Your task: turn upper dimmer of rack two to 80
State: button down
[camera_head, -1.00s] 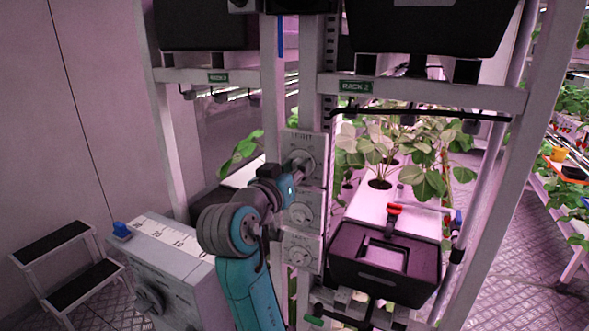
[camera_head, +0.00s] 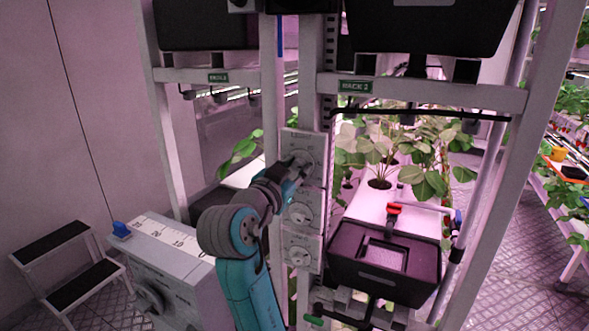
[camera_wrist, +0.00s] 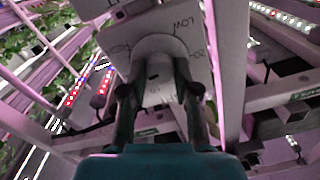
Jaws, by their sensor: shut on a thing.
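A post beside the green rack 2 sign (camera_head: 355,87) carries a column of pale dimmer panels with round dials. My gripper (camera_head: 301,160) is at the upper dimmer (camera_head: 312,147) and hides most of its knob. In the wrist view, my gripper (camera_wrist: 158,98) has its two dark fingers shut on the pale knob (camera_wrist: 157,72), one on each side. The scale behind it shows the word LOW and partly hidden markings, so the setting cannot be read. The middle dimmer (camera_head: 299,214) and lower dimmer (camera_head: 299,255) sit below, clear of the fingers.
Strawberry plants (camera_head: 382,160) grow behind in the rack. A grey box with a dial (camera_head: 165,262) and a step stool (camera_head: 70,265) stand at the left.

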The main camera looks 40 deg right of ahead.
jog(key=c, duration=0.8)
grip_release()
jog(key=shift+c, duration=0.2)
jog(key=v, duration=1.2)
